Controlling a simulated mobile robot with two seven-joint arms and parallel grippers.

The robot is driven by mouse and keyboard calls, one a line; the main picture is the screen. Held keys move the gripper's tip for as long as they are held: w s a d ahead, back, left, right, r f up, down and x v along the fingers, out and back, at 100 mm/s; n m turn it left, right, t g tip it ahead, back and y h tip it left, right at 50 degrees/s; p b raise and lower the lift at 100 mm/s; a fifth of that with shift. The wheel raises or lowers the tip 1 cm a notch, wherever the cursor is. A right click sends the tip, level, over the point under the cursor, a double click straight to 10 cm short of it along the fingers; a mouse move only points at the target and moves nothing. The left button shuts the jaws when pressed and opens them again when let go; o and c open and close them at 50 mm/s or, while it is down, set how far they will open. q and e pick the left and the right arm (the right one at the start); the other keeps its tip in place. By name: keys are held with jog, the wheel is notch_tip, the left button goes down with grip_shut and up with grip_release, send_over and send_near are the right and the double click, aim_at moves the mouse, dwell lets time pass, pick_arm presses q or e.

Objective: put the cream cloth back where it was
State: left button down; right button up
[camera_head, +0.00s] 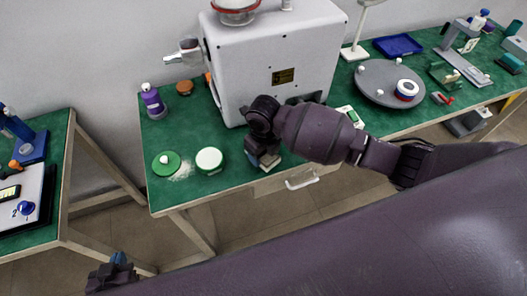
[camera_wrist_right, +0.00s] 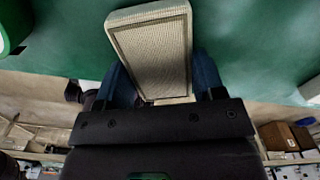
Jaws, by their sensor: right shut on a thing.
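The cream cloth (camera_wrist_right: 150,50) is a flat folded rectangle with a woven face and a dark border line. My right gripper (camera_wrist_right: 163,82) is shut on its near end, with a blue-grey finger on each side. In the head view the right gripper (camera_head: 262,157) is at the green table's front edge, in front of the big white machine. A cream bit of the cloth (camera_head: 268,164) shows beneath it, mostly hidden. I cannot tell whether the cloth touches the table. My left gripper (camera_head: 115,275) is low at the bottom left, away from the tables; its jaws are unclear.
The white machine (camera_head: 275,60) stands behind the right gripper. A white-topped green tin (camera_head: 209,160) and a green lid (camera_head: 167,163) with spilled white powder lie to the left. A purple bottle (camera_head: 152,100) stands farther back. A grey turntable (camera_head: 375,82) is to the right.

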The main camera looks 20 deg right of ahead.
jog(key=shift+f, duration=0.15)
jog(key=o, duration=0.8)
jog(key=shift+o, duration=0.2)
notch_tip(320, 180, up, 12)
jog(key=p, duration=0.1)
dwell(0.6)
